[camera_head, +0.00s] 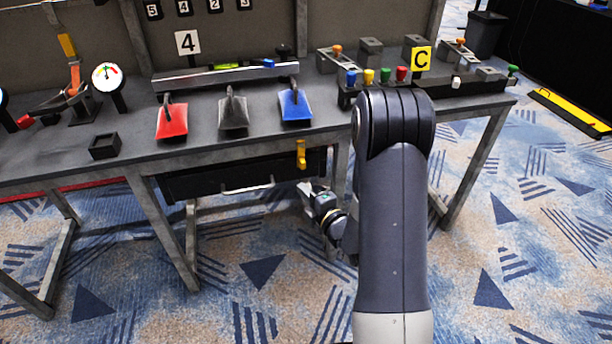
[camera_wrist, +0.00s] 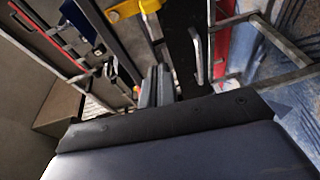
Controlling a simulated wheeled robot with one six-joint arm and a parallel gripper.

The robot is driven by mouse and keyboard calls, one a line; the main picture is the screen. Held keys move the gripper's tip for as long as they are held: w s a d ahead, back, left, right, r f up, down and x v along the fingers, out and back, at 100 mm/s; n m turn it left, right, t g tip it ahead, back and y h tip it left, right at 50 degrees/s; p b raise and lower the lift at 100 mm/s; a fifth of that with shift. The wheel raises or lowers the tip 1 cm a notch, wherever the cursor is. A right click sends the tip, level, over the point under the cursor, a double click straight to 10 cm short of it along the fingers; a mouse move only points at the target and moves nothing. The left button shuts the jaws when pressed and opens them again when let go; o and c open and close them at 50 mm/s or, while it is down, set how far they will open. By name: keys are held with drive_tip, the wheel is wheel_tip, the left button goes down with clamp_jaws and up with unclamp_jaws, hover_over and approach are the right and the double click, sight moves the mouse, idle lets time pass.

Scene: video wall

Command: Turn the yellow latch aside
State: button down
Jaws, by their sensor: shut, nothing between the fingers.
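The yellow latch (camera_head: 300,154) hangs upright at the front edge of the workbench, over the right end of a black drawer (camera_head: 180,187). In the wrist view the yellow latch (camera_wrist: 122,12) shows at the top edge, partly cut off. The drawer has a pale bar handle (camera_head: 248,189), left of the latch. My gripper (camera_head: 307,188) is just below the latch and looks apart from it. In the wrist view my gripper (camera_wrist: 157,72) shows its two grey fingers close together, shut and empty.
The workbench (camera_head: 225,150) carries red (camera_head: 172,122), grey (camera_head: 233,115) and blue (camera_head: 295,106) paddles above the drawer. A small black box (camera_head: 104,146) sits at left. Table legs (camera_head: 163,225) stand below. The carpet in front is clear.

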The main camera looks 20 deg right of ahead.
sight(302, 156)
drive_tip(key=shift+w+d+f+n, duration=0.2)
drive_tip(key=shift+f+n, duration=0.1)
drive_tip(key=shift+f, duration=0.25)
drive_tip(key=x, duration=1)
drive_tip(key=shift+s+d+r+b, duration=0.15)
drive_tip(key=shift+d+b, duration=0.15)
drive_tip(key=shift+d, duration=0.65)
drive_tip(key=shift+w+d+r+b, duration=0.15)
drive_tip(key=shift+d+b, duration=0.1)
drive_tip(key=shift+d, duration=0.7)
drive_tip(key=shift+f+b, duration=0.1)
drive_tip(key=shift+b, duration=0.25)
drive_tip(key=shift+s+d+n, duration=0.1)
drive_tip(key=shift+d+n, duration=0.1)
drive_tip(key=shift+n, duration=0.2)
